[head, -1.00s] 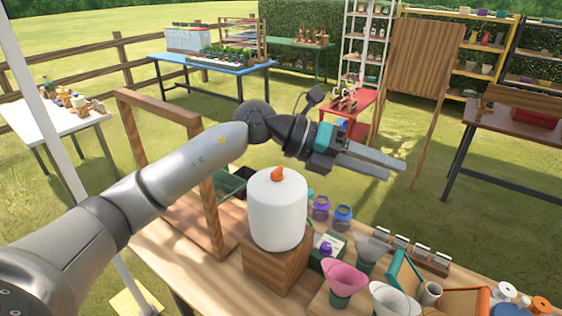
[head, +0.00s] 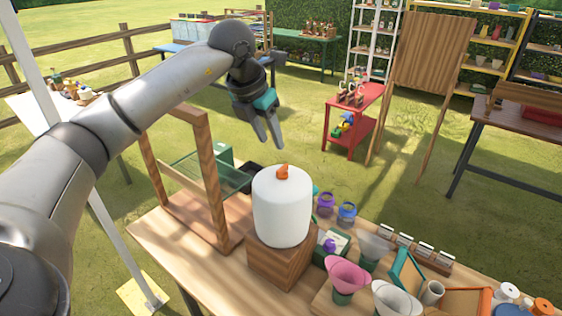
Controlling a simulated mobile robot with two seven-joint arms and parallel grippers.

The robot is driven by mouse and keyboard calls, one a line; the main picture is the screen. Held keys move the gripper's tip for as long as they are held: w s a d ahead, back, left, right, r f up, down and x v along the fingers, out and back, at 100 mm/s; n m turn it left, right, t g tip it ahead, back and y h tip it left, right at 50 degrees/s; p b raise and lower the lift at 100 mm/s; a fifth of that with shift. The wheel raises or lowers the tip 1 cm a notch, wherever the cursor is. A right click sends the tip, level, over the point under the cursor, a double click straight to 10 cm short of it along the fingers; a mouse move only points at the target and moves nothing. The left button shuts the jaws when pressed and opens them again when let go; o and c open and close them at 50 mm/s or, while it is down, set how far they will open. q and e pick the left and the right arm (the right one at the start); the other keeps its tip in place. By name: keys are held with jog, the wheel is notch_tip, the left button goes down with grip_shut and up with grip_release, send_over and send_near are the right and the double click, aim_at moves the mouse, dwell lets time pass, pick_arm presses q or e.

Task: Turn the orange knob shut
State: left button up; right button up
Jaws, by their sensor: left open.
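The orange knob (head: 283,172) sits on top of a white rounded tank (head: 282,212). The tank stands upright on a wooden block (head: 282,262) on the table. My left gripper (head: 270,147) is open and empty, above and slightly left of the knob in the picture, with its fingers pointing down. It is apart from the knob. My right gripper is not in view.
A wooden frame (head: 207,170) stands left of the tank. Purple jars (head: 346,213), a pink funnel (head: 347,274), a white funnel (head: 396,299) and a row of small jars (head: 424,250) crowd the right side. The table's front left (head: 190,246) is clear.

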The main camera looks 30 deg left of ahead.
aim_at(282, 167)
pick_arm(q)
jog(key=p+x, duration=0.1)
jog(key=x, duration=0.9)
jog(key=shift+w+f, duration=0.1)
grip_shut()
